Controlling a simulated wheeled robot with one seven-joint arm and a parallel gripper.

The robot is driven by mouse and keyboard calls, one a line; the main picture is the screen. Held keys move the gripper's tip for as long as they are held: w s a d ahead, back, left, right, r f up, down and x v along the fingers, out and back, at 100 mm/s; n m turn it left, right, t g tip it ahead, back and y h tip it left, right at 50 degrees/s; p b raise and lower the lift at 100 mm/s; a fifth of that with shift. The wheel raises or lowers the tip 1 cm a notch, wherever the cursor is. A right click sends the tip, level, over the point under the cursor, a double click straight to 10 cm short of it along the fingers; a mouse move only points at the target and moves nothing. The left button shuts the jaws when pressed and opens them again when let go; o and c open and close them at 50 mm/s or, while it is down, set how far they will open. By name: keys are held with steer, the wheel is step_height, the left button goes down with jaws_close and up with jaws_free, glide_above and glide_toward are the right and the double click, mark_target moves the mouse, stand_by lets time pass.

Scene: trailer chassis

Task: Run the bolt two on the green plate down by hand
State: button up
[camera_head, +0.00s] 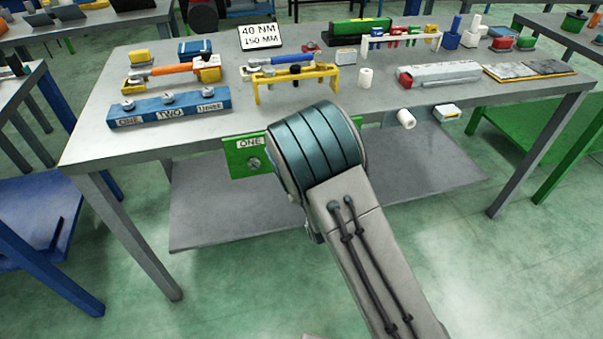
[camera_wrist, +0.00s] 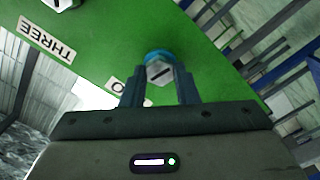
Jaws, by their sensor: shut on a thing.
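The green plate (camera_head: 238,150) hangs at the table's front edge, with a bolt (camera_head: 254,163) under its ONE label; my arm covers the rest. In the wrist view, the green plate (camera_wrist: 115,45) fills the upper middle. A silver bolt head (camera_wrist: 160,72) with a dark slot and a blue ring behind it sits at the plate, between the fingertips of my gripper (camera_wrist: 159,80), which is shut on it. The label beside this bolt is mostly covered by a finger. Another bolt (camera_wrist: 62,4) shows near the THREE label. How far the held bolt is in cannot be seen.
A blue block (camera_head: 170,108) labelled ONE, TWO, THREE stands on the table, left of my arm. An orange-handled tool (camera_head: 172,69) and a blue-handled tool (camera_head: 285,60) rest on yellow stands behind. A 40 NM sign (camera_head: 260,36) stands at the back. A lower shelf (camera_head: 215,228) lies below.

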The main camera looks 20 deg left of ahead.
steer(key=m+b, duration=0.2)
steer(key=f+m+b, duration=0.1)
steer(key=b, duration=0.2)
steer(key=shift+s+m, duration=0.1)
steer(key=shift+m, duration=0.3)
steer(key=shift+o, duration=0.2)
steer(key=m+b, duration=0.3)
steer(key=b, duration=0.2)
steer(key=shift+m, duration=0.3)
steer(key=m+b, duration=0.3)
steer(key=b, duration=0.1)
steer(key=shift+m+b, duration=0.3)
steer(key=shift+c, duration=0.2)
steer(key=m+b, duration=0.3)
steer(key=b, duration=0.1)
steer(key=shift+m, duration=0.3)
steer(key=shift+o, duration=0.2)
steer(key=m+b, duration=0.6)
steer(key=shift+r, duration=0.15)
steer(key=m+b, duration=0.4)
steer(key=m, duration=0.2)
steer(key=shift+r, duration=0.15)
steer(key=shift+c, duration=0.2)
steer(key=shift+m, duration=0.4)
steer(key=o, duration=1)
steer(key=shift+d, duration=0.15)
steer(key=shift+r, duration=0.15)
